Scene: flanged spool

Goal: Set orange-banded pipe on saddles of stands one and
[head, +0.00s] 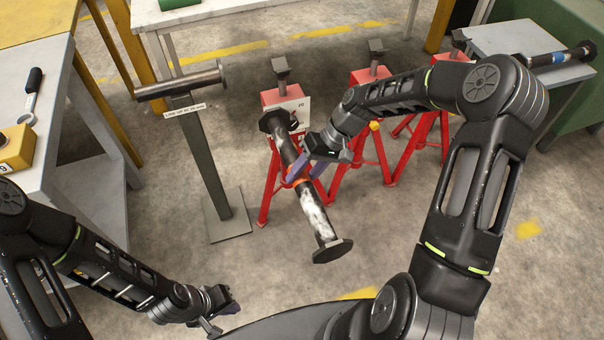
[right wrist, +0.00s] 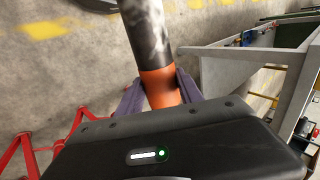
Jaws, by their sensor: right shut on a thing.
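The orange-banded pipe (head: 313,207) is dark with whitish patches and has a flange at each end. My right gripper (head: 305,172) is shut on it at the orange band, which shows between the fingers in the right wrist view (right wrist: 160,88). The pipe is held in the air, slanting from upper left to lower right, in front of the left red stand (head: 265,205). That stand has a dark saddle (head: 280,66) on top. Two more red stands with saddles (head: 376,46) (head: 459,38) stand to its right. My left gripper (head: 222,300) is low at the left, away from the pipe; its jaw opening is unclear.
A grey post (head: 205,150) with a horizontal bar on top stands left of the red stands. A grey bench (head: 50,150) with a wrench is at the left. A small table (head: 530,45) with another dark pipe (head: 560,56) is at the right. Open floor lies in front.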

